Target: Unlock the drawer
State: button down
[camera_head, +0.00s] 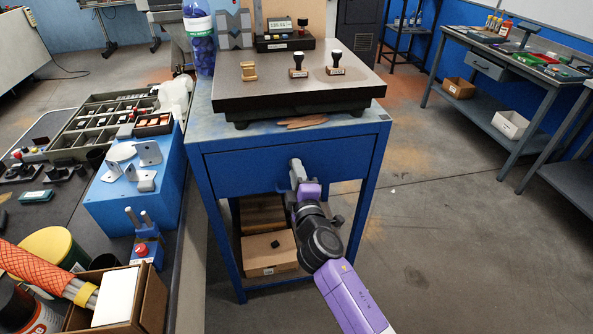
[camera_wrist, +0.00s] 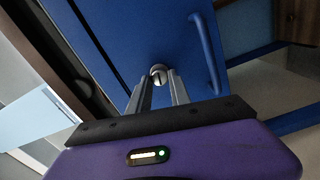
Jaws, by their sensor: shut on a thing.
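The blue drawer (camera_head: 245,172) is in the front of the blue bench, below its top, and looks closed. In the wrist view the blue drawer front (camera_wrist: 130,45) fills the upper middle. A small round metal lock (camera_wrist: 158,73) with a dark slot shows there. The blue bar handle (camera_wrist: 207,50) is to the right of the lock, apart from the fingers. In the head view my gripper (camera_head: 296,172) is against the drawer front and hides the lock.
A dark slab (camera_head: 300,95) with stamps lies on the bench top. Cardboard boxes (camera_head: 270,253) are on the shelf below. A cluttered table (camera_head: 187,270) stands close on the left. The floor (camera_head: 460,240) to the right is clear up to the workbenches.

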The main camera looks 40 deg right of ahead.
jog(key=shift+f+n, duration=0.1)
jog(key=shift+n, duration=0.9)
jog(key=c, duration=1.2)
grip_release()
jog(key=v, duration=0.7)
jog(key=shift+s+a+b, duration=0.2)
jog(key=shift+s+b, duration=0.15)
